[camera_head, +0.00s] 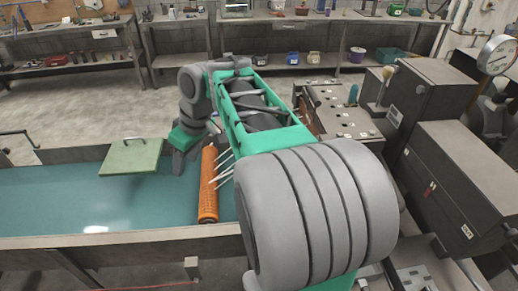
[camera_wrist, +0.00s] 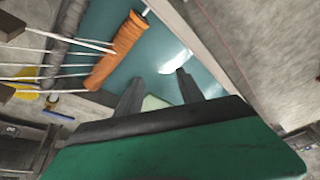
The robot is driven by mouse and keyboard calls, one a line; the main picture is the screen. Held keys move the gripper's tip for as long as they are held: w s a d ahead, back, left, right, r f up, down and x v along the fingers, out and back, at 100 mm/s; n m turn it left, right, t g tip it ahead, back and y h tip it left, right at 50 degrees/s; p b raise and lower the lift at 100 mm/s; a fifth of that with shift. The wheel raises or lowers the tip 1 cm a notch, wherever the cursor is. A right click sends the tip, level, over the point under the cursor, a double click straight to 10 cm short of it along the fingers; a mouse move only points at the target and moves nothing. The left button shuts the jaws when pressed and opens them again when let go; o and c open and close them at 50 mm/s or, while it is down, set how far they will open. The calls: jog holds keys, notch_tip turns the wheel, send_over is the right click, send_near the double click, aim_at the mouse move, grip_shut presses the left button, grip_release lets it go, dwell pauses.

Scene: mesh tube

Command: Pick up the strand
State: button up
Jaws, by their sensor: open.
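Several thin pale strands (camera_head: 224,170) stick out beside the orange mesh tube (camera_head: 208,190) in the head view; my arm hides part of them. In the wrist view the strands (camera_wrist: 60,65) run across the left side to the orange tube (camera_wrist: 118,50). I cannot tell which single strand is meant. My gripper (camera_head: 180,162) is over the teal surface, just left of the tube's far end. In the wrist view its two fingers (camera_wrist: 160,90) stand apart with nothing held between them, to the right of the tube and strands.
A light green plate (camera_head: 133,157) is left of my gripper, near the far rim of the teal-floored tray (camera_head: 60,210). Dark machine boxes (camera_head: 450,180) stand at the right. Workbenches line the back. The tray's left part is clear.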

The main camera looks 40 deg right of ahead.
jog(key=s+d+n+p, duration=0.1)
jog(key=d+n, duration=0.1)
jog(key=d, duration=0.7)
jog(key=s+d+f+n+y, duration=0.1)
jog(key=d+n, duration=0.1)
jog(key=d, duration=0.7)
jog(key=s+d+f+n+p, duration=0.1)
jog(key=d+n, duration=0.1)
jog(key=d, duration=0.7)
jog(key=shift+s+d+g+y+p, duration=0.2)
jog(key=shift+g+y+p, duration=0.1)
jog(key=shift+g, duration=0.1)
jog(key=shift+n, duration=0.4)
jog(key=b+x, duration=0.3)
jog(key=x, duration=0.1)
jog(key=b+x, duration=0.2)
jog(key=shift+s+f+b, duration=0.25)
jog(key=shift+f+b, duration=0.1)
jog(key=shift+f, duration=0.15)
jog(key=b+x, duration=0.2)
jog(key=x, duration=0.3)
jog(key=shift+w+f, duration=0.15)
jog(key=shift+w, duration=0.05)
jog(key=shift+c, duration=0.5)
grip_shut()
